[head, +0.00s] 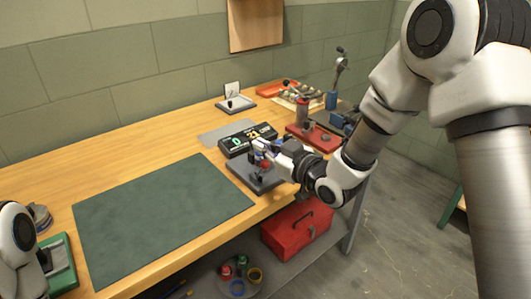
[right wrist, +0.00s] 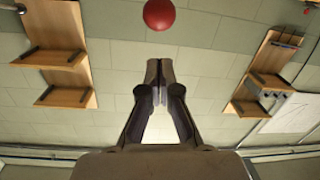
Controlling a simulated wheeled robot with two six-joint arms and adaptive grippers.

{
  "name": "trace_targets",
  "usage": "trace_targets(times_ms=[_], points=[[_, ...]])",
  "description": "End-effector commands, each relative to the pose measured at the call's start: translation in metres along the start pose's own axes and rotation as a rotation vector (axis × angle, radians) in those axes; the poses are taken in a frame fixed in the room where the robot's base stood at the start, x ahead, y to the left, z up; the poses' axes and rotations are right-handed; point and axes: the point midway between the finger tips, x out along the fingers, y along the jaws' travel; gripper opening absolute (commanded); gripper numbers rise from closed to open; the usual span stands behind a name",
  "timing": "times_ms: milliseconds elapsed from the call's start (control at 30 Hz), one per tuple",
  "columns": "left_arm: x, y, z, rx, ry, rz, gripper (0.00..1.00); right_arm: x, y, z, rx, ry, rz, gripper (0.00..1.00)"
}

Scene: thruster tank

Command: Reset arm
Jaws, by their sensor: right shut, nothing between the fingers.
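My right gripper (head: 262,147) reaches in from the right over a dark-based device (head: 240,168) near the table's front edge. In the right wrist view its fingers (right wrist: 158,65) meet at the tips, shut and empty. A red ball (right wrist: 158,14) shows just beyond the fingertips there. A red round part also shows close below the gripper in the head view (head: 265,164). I cannot tell whether the gripper touches it. The gripper hides part of the device. My left arm shows at the lower left edge; its gripper is out of view.
A black display box (head: 238,145) with lit digits stands behind the device. A red-based fixture (head: 325,143) and a blue vise (head: 333,100) stand to the right. A dark green mat (head: 160,215) lies clear on the left. A red toolbox (head: 285,238) sits below the tabletop.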

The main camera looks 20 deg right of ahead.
Motion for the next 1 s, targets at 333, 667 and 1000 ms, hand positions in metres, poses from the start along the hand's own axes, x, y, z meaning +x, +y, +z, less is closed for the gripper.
trace_targets(times_ms=[333, 667, 1000], points=[[0.011, 0.000, 0.000, 0.000, 0.000, 0.000, 0.69, -0.087, 0.000, 0.006, 0.007, 0.003, 0.003, 0.00], [0.011, 0.000, 0.000, 0.000, 0.000, 0.000, 0.69, -0.100, -0.002, 0.011, 0.005, -0.009, -0.003, 0.00], [-0.016, 0.000, 0.000, 0.000, 0.000, 0.000, 0.69, -0.136, -0.089, 0.212, 0.077, -0.573, -0.159, 0.00]])
